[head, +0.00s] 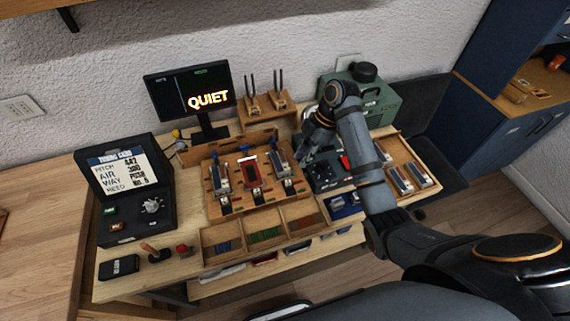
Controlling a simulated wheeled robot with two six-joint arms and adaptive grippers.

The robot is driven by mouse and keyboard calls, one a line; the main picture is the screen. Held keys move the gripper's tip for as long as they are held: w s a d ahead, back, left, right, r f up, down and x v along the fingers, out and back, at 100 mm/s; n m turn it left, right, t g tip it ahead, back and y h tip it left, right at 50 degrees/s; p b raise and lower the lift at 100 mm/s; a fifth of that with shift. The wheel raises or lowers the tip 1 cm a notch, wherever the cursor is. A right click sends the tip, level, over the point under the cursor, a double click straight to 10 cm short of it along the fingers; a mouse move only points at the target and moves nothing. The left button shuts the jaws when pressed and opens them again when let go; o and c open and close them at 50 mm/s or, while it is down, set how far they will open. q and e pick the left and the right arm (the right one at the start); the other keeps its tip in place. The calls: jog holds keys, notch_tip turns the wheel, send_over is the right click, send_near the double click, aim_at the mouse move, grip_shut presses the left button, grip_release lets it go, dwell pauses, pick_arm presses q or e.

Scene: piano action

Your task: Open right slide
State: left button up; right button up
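A wooden fixture (213,206) stands in the middle of the bench, with three slide-like units in a row. The right unit (279,166) is grey and silver with a blue part at its top. The middle unit (252,172) is red and the left unit (221,180) is grey. My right gripper (303,152) is just right of the right unit, near its upper end. It is small and dark here, so its finger opening and any contact are unclear. My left gripper is not in view.
A monitor (184,84) reading QUIET stands behind the fixture. A dark control box (126,180) is at left. A compartment tray (216,252) is in front. A green case (384,100) and a wooden tray (401,154) of units are at right, partly behind my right arm.

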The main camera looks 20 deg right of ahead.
aim_at(288, 180)
jog(key=f, duration=0.1)
jog(key=s+a+f, duration=0.1)
jog(key=a+f, duration=0.1)
jog(key=shift+s+f, duration=0.15)
jog(key=shift+f, duration=0.2)
jog(key=x, duration=0.4)
jog(key=p+x, duration=0.1)
jog(key=x, duration=0.1)
jog(key=shift+w+d, duration=0.1)
jog(key=shift+w, duration=0.2)
jog(key=shift+c, duration=0.3)
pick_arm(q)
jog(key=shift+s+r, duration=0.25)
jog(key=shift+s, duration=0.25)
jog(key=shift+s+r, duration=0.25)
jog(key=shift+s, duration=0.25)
pick_arm(e)
grip_shut()
